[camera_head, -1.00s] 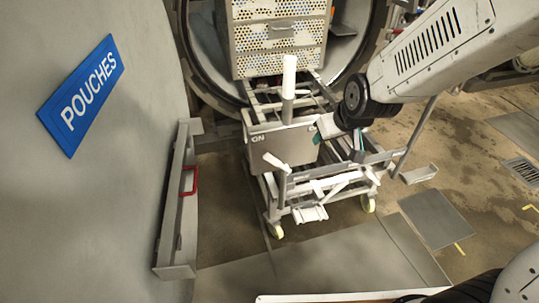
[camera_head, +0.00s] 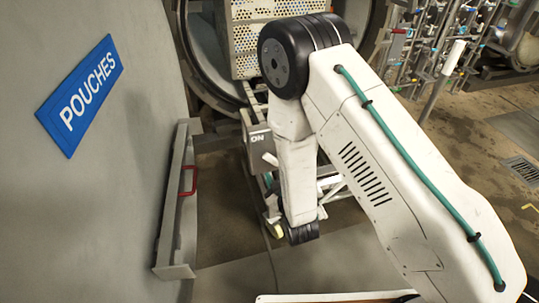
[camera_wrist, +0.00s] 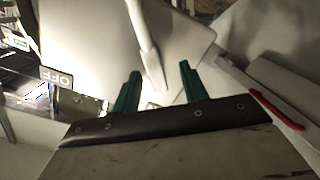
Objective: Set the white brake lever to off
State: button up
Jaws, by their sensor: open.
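The white brake lever (camera_head: 270,159) shows in the head view beside my arm. It tilts up and left toward the ON mark of the grey plate (camera_head: 257,139); my arm hides the plate's right side. In the wrist view, a pale rod that looks like the lever (camera_wrist: 147,45) comes down from the top and ends between and beyond the fingertips. I cannot tell whether they touch it. My gripper (camera_wrist: 160,77) is open, with two green fingers apart. An upside-down OFF label (camera_wrist: 57,77) shows at the left. In the head view my gripper is hidden.
The grey wall with the blue POUCHES sign (camera_head: 80,97) and a red handle (camera_head: 188,180) stands left of the trolley. The perforated basket (camera_head: 255,50) and round vessel opening are behind. Open floor (camera_head: 500,180) lies at the right.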

aim_at(272, 161)
jog(key=shift+w+r+t, duration=0.1)
jog(key=shift+r+t, duration=0.4)
jog(key=shift+r, duration=0.1)
jog(key=x, duration=0.7)
jog(key=shift+w+a, duration=0.2)
